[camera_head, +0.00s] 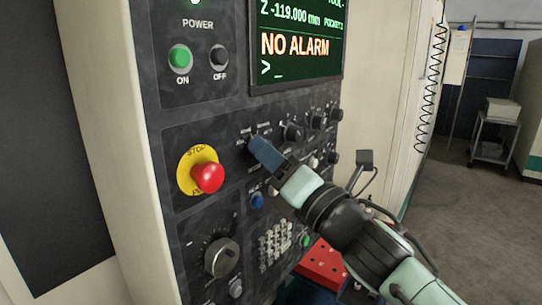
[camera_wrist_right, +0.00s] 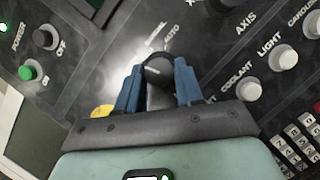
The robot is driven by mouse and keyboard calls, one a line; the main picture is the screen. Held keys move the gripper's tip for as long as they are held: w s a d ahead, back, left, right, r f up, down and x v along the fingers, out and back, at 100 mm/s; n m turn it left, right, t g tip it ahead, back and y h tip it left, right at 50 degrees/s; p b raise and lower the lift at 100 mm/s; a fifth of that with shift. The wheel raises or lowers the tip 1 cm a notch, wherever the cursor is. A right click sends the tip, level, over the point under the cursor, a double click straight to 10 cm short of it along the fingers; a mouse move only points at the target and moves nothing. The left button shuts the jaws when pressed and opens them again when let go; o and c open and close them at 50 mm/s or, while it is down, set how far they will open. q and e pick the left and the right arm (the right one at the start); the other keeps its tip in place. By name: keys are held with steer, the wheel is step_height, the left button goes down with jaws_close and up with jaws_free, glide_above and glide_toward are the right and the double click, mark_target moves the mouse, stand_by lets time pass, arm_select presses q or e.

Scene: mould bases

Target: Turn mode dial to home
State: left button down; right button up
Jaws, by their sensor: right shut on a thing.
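The mode dial is a black knob (camera_wrist_right: 158,70) on the dark control panel (camera_head: 150,108). In the right wrist view it sits between the two blue fingers of my right gripper (camera_wrist_right: 158,82), which is shut on it. The label AUTO shows just above the dial there; the other labels around it are blurred or hidden. In the head view my right gripper (camera_head: 254,146) reaches in from the lower right with its fingertips at the panel, and they hide most of the dial. My left gripper is not in view.
A red stop button (camera_head: 208,178) on a yellow disc lies left of the gripper. Black knobs (camera_head: 294,131) lie to its right, a blue button (camera_head: 257,200) and a keypad (camera_head: 275,243) below. The screen (camera_head: 300,45) reads NO ALARM. A cart (camera_head: 492,138) stands far right.

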stand_by(0.3)
steer(key=o, duration=1)
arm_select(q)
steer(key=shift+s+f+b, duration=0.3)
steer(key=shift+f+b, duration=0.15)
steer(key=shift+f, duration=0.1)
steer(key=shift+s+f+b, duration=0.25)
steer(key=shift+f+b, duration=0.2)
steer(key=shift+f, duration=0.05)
arm_select(e)
steer(key=v, duration=1.3)
steer(key=shift+s+d+f, duration=0.1)
steer(key=shift+d+f, duration=0.05)
